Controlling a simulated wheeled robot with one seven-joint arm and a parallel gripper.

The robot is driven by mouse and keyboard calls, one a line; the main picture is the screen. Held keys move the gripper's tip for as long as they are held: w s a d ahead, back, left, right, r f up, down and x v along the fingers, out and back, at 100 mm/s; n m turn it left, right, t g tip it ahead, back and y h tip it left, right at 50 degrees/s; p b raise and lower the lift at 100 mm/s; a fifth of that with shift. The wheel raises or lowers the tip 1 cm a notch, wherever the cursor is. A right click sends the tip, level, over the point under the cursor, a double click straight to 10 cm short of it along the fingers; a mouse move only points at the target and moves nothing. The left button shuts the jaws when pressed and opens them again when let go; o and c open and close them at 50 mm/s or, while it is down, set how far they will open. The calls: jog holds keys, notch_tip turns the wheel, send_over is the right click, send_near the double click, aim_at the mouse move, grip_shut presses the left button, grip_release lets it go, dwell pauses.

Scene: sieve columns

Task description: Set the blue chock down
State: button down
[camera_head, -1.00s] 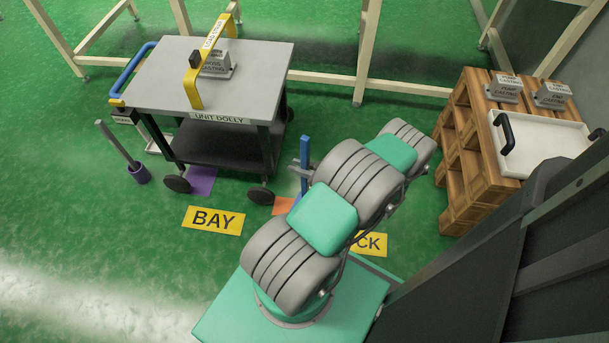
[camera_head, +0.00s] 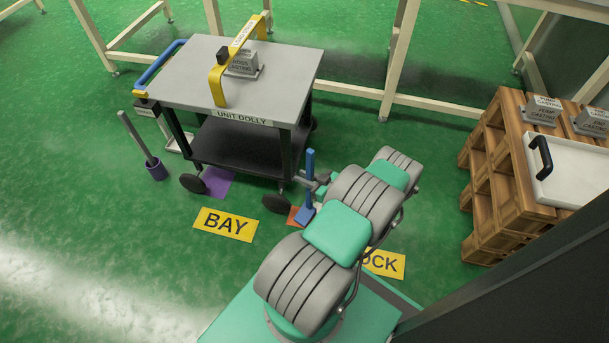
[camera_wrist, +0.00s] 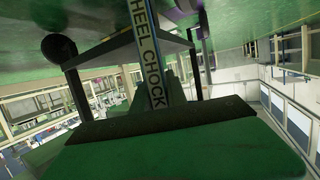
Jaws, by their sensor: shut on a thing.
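The blue chock (camera_head: 309,174) is upright, with a tall blue handle and a wider blue foot, beside the front right wheel of the unit dolly (camera_head: 240,72). Its foot overlaps the orange floor patch (camera_head: 294,215) in the head view; I cannot tell whether it touches the floor. My gripper (camera_head: 320,181) is shut on the handle, partly hidden behind my arm. In the wrist view the handle (camera_wrist: 148,50) runs upward with lettering ending in "HEEL CHOCK".
A yellow BAY sign (camera_head: 225,224) lies in front. A wooden pallet stack (camera_head: 500,185) stands right. Open green floor lies to the left.

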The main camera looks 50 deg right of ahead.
jog(key=shift+r, duration=0.2)
jog(key=shift+f, duration=0.15)
jog(key=c, duration=1.8)
grip_release()
jog(key=shift+f, duration=0.15)
jog(key=o, duration=0.5)
jog(key=p+v, duration=0.1)
jog(key=v, duration=0.5)
jog(key=p+v, duration=0.1)
jog(key=v, duration=0.5)
jog(key=shift+r+p, duration=0.25)
jog(key=shift+p, duration=0.05)
